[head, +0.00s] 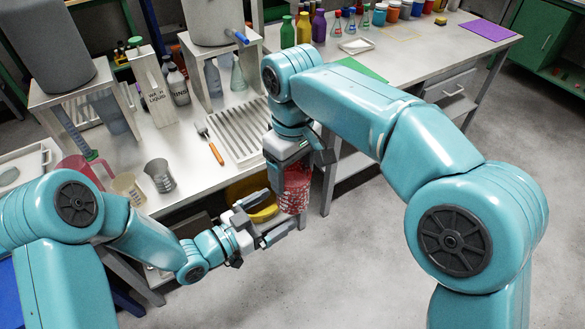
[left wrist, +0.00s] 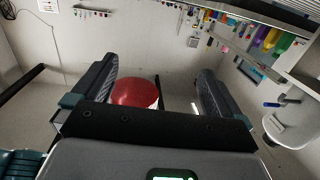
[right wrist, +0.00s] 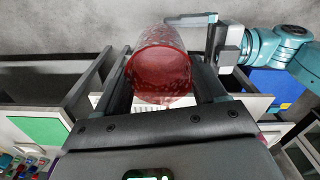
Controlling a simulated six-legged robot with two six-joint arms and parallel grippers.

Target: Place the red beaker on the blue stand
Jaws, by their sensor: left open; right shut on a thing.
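The red beaker (head: 295,188) is red with pale markings, held off the table's front edge. My right gripper (head: 289,160) is shut on it from above. In the right wrist view the beaker (right wrist: 158,72) sits between the fingers, its round end facing the camera. My left gripper (head: 272,217) is open just below and left of the beaker. In the left wrist view a red rounded shape (left wrist: 134,92), which looks like the beaker, shows between the open fingers; I cannot tell if they touch it. I cannot make out a blue stand in any view.
The white bench (head: 205,180) holds a ribbed white rack (head: 237,132), an orange-handled tool (head: 214,150), a grey beaker (head: 159,175) and a red jug (head: 82,170). A yellow round thing (head: 252,197) lies behind my left gripper. Open floor (head: 350,240) is on the right.

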